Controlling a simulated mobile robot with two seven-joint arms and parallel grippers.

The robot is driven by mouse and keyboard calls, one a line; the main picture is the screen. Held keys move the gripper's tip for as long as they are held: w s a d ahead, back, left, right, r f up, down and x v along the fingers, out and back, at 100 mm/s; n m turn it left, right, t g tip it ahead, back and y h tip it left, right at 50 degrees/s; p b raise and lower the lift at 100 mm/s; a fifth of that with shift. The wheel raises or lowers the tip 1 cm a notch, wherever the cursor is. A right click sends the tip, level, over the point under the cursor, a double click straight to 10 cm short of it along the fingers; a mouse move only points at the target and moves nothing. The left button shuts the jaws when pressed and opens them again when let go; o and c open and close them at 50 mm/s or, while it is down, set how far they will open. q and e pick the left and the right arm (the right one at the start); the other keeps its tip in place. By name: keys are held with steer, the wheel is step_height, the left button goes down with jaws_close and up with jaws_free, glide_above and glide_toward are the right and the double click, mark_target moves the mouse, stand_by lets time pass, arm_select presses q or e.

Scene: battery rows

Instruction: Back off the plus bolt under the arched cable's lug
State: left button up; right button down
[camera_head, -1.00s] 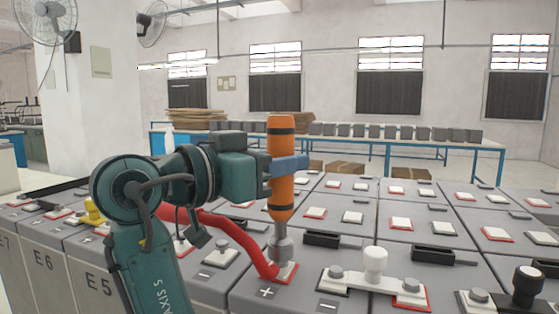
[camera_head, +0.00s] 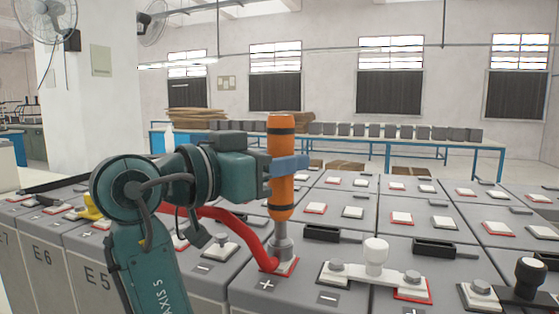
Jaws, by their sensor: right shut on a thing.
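My right gripper (camera_head: 288,164) is shut on an orange driver (camera_head: 280,197) with black bands, held upright. The driver's grey socket (camera_head: 281,248) is down at the plus terminal's lug, over the place of the bolt. The bolt itself is hidden, so I cannot tell how far the socket is over it. The arched red cable (camera_head: 238,222) runs from behind my right arm down to this lug, on a red-edged pad (camera_head: 291,266) beside a "+" mark. My left gripper is not in view.
A white-knobbed link bar (camera_head: 376,264) joins bolted terminals just right of the driver. A black-knobbed part (camera_head: 527,279) stands at far right. A yellow piece (camera_head: 91,208) lies left of my arm. Battery tops fill the foreground. A blue-framed table (camera_head: 388,150) stands behind.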

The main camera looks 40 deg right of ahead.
mark_target(270, 120)
steer(key=shift+f+b, duration=0.2)
steer(key=shift+b, duration=0.15)
stand_by(0.7)
steer(key=shift+r, duration=0.1)
stand_by(0.5)
steer(key=shift+r+b, duration=0.1)
steer(key=shift+b, duration=0.25)
stand_by(0.5)
steer(key=shift+r, duration=0.1)
stand_by(1.0)
steer(key=shift+r, duration=0.1)
steer(key=shift+r+p, duration=0.85)
steer(key=shift+r, duration=0.7)
steer(key=shift+r+p, duration=0.7)
steer(key=shift+r, duration=0.35)
